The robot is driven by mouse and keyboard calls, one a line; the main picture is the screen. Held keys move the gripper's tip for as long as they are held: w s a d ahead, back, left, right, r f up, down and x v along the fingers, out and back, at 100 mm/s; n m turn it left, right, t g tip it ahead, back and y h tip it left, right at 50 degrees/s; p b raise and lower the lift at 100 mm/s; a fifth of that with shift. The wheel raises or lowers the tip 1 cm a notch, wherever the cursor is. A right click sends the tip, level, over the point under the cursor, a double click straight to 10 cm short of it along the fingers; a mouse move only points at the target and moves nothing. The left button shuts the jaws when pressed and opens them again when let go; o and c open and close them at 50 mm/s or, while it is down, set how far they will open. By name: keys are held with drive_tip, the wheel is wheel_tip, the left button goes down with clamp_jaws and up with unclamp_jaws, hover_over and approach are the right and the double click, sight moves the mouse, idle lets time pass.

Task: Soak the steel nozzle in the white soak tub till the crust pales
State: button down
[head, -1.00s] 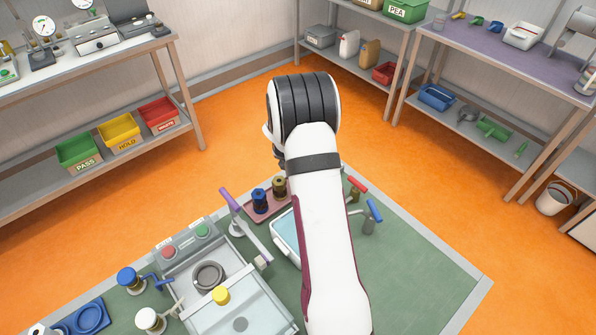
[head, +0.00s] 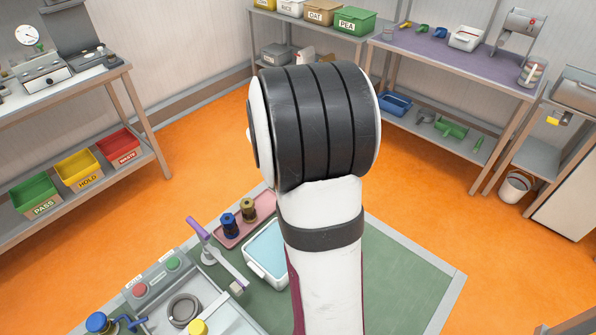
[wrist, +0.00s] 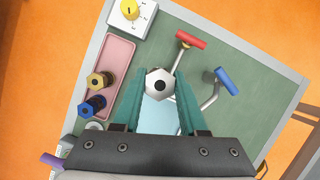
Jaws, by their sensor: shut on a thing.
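The steel nozzle (wrist: 159,83) is pale grey with a hexagonal outline and a dark hole, seen end-on in the wrist view. My gripper (wrist: 158,90) has its teal fingers shut on it from both sides. The white soak tub (head: 256,269) holds pale blue liquid and stands left of my arm in the head view. In the wrist view, its blue liquid (wrist: 160,120) shows between the fingers, beyond the nozzle. I cannot tell the nozzle's height over the tub. No crust is clearly visible on the nozzle's facing end. My arm hides the gripper in the head view.
A pink tray (wrist: 117,52) beside the tub holds a brass nozzle (wrist: 100,80) and a blue nozzle (wrist: 93,106). A red-handled lever (wrist: 190,40) and a blue-handled lever (wrist: 227,82) stand close by. A yellow-knobbed dial box (wrist: 130,12) sits at the mat's corner. Green mat right of them is clear.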

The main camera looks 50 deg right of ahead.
drive_tip(key=s+a+m+g, duration=0.1)
drive_tip(key=s+a+m, duration=0.2)
drive_tip(key=a, duration=0.6)
drive_tip(key=shift+s+a+f, duration=0.1)
drive_tip(key=shift+f, duration=2.5)
drive_tip(key=shift+s+a+f, duration=0.1)
drive_tip(key=shift+f, duration=2.45)
wheel_tip(320, 180, up, 8)
drive_tip(key=shift+r, duration=0.25)
